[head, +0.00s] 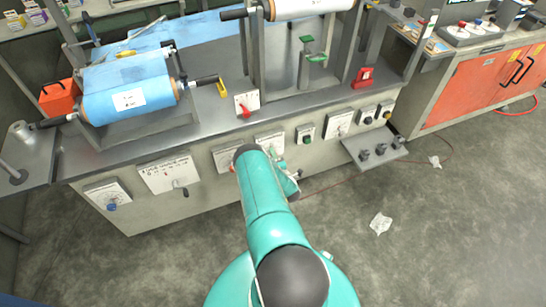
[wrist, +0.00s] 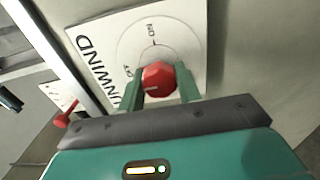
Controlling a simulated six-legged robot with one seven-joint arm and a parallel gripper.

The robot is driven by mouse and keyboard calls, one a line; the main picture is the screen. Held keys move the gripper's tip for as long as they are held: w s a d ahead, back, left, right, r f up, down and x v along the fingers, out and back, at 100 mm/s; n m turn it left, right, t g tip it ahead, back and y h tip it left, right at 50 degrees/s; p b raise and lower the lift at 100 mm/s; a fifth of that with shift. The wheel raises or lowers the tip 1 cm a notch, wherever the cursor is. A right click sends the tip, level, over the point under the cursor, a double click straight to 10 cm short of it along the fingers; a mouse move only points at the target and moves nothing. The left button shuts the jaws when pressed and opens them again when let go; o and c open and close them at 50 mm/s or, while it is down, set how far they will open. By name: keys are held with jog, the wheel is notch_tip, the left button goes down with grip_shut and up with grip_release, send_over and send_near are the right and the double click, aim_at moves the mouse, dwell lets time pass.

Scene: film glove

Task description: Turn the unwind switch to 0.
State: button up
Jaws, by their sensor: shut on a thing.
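The unwind switch is a red knob (wrist: 159,77) on a white plate (wrist: 188,22) marked UNWIND, seen turned on its side in the wrist view. A ring with small markings surrounds the knob. One marking at the top of the picture looks like ON; another near the left finger is partly covered. A short pale line shows on the knob's lower left. My gripper (wrist: 160,88) has one green finger on each side of the knob and is shut on it. In the head view my arm hides the gripper and most of this plate (head: 222,158).
A small shelf (head: 375,151) juts out at right. The floor in front is mostly clear.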

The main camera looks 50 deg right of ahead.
jog(key=shift+s, duration=0.1)
jog(key=o, duration=1)
jog(key=shift+c, duration=0.2)
jog(key=v, duration=1.3)
jog(key=shift+s+a, duration=0.15)
jog(key=shift+s, duration=0.15)
jog(key=shift+s+a, duration=0.1)
